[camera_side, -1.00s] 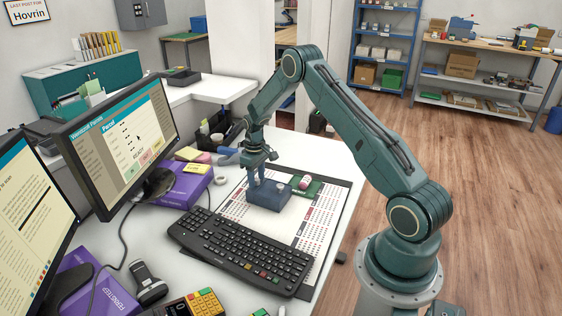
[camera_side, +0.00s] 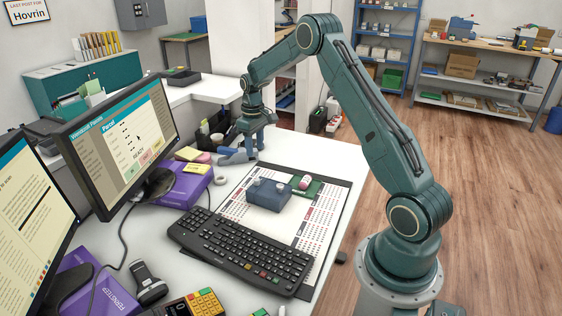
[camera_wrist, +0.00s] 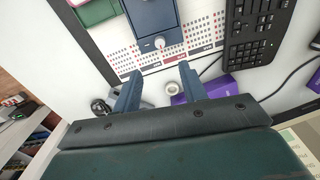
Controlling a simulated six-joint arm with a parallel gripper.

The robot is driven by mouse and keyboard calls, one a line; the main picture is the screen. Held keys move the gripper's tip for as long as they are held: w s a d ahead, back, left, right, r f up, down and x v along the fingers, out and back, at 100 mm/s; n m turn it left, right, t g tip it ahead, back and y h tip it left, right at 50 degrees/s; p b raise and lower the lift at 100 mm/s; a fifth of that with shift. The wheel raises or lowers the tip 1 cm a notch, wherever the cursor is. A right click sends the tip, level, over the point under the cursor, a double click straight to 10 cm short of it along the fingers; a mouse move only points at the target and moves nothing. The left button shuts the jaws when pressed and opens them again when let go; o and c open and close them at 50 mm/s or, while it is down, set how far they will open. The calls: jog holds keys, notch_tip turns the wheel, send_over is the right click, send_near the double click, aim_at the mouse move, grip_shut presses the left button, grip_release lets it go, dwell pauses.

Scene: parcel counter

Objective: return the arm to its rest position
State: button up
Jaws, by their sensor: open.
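My gripper (camera_side: 241,156) is open and empty in the side view, raised above the counter behind the blue box. In the wrist view its two blue fingers (camera_wrist: 158,84) are spread apart with nothing between them. The blue box (camera_side: 268,195) with light knobs sits on the printed desk mat (camera_side: 233,208), clear of the fingers. The box also shows at the top of the wrist view (camera_wrist: 148,18), with one knob visible.
A black keyboard (camera_side: 240,250) lies in front of the box, and a green pad (camera_side: 309,188) beside it. A monitor (camera_side: 120,140), purple boxes (camera_side: 180,186) and a tape roll (camera_side: 221,180) stand to the left. A black pen holder (camera_side: 214,139) is close to my gripper.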

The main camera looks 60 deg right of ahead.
jog(key=shift+r, duration=0.7)
jog(key=s+a+r+t, duration=0.1)
jog(key=s+a+r, duration=0.4)
jog(key=a+r, duration=0.35)
jog(key=s+a+r+t, duration=0.2)
jog(key=s+a+r, duration=0.3)
jog(key=a+r, duration=0.4)
jog(key=s+a+r+t, duration=0.1)
jog(key=s+a, duration=0.3)
jog(key=s, duration=0.6)
jog(key=s+a+r+t, duration=0.1)
jog(key=s+a, duration=0.3)
jog(key=s, duration=0.6)
jog(key=shift+a+n+t, duration=0.3)
jog(key=shift+a+n, duration=0.1)
